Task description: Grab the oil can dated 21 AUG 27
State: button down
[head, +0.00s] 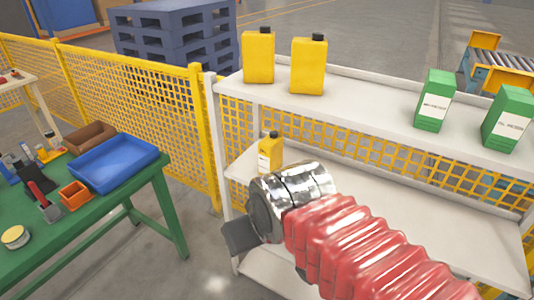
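Two yellow oil cans with black caps, a left one (258,58) and a right one (308,66), stand upright on the top shelf (370,95). A smaller-looking yellow can (270,153) with a pale label stands on the shelf below, partly hidden by my arm. No date can be read on any can. My gripper (240,237) shows only as a dark grey part at the left of the chrome wrist, in front of the shelf unit's left end and below the lower can. Its fingers are mostly hidden, so its opening cannot be seen. It appears apart from the cans.
Two green boxes (434,101) (507,119) with white labels stand at the right of the top shelf. A green table (110,205) at left holds a blue tray (115,162), an orange bin (75,195) and tools. A yellow mesh fence (140,110) runs behind. Floor between table and shelf is clear.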

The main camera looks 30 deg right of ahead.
aim_at(269, 149)
jog(key=z, duration=0.3)
jog(key=i, duration=0.35)
jog(key=u, duration=2.15)
